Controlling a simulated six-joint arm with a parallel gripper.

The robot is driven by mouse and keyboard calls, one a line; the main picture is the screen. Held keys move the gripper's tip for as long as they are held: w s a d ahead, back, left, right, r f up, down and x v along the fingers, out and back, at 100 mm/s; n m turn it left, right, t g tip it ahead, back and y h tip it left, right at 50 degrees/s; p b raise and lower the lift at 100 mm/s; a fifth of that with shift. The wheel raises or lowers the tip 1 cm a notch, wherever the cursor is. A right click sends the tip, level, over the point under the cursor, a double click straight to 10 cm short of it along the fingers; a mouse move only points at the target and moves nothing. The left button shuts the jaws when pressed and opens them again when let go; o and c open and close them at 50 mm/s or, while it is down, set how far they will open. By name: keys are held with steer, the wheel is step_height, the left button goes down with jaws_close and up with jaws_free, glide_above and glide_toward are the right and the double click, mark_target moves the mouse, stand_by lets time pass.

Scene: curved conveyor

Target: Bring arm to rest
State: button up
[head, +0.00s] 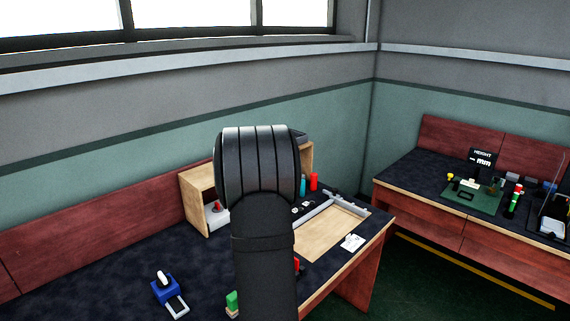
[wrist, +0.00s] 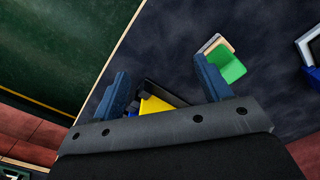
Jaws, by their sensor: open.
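In the wrist view my gripper (wrist: 162,82) is open, its two blue-grey fingers spread wide apart. A yellow piece (wrist: 152,105) and a black piece show between and below the fingers, partly hidden by the gripper body; nothing is visibly clamped. In the head view my dark arm rises in front of the desk, and the gripper cannot be made out there. No curved conveyor can be made out in either view.
A dark desk (head: 110,262) holds a blue device (head: 165,288), a green block (head: 232,301), a wooden cubby (head: 196,190) and a wooden tray (head: 325,236). The green block (wrist: 228,66) lies just right of the fingers. A second bench (head: 415,175) stands at right.

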steer(key=shift+m, duration=0.8)
steer(key=w+d+f, duration=0.1)
steer(key=d, duration=0.1)
steer(key=w+d+f, duration=0.1)
steer(key=d+f, duration=0.1)
steer(key=w+d+f, duration=0.1)
steer(key=d, duration=0.2)
steer(key=shift+f, duration=0.15)
steer(key=shift+a+r, duration=0.9)
steer(key=shift+a, duration=0.15)
steer(key=shift+a+r, duration=0.75)
steer(key=shift+a, duration=0.05)
steer(key=shift+o, duration=0.4)
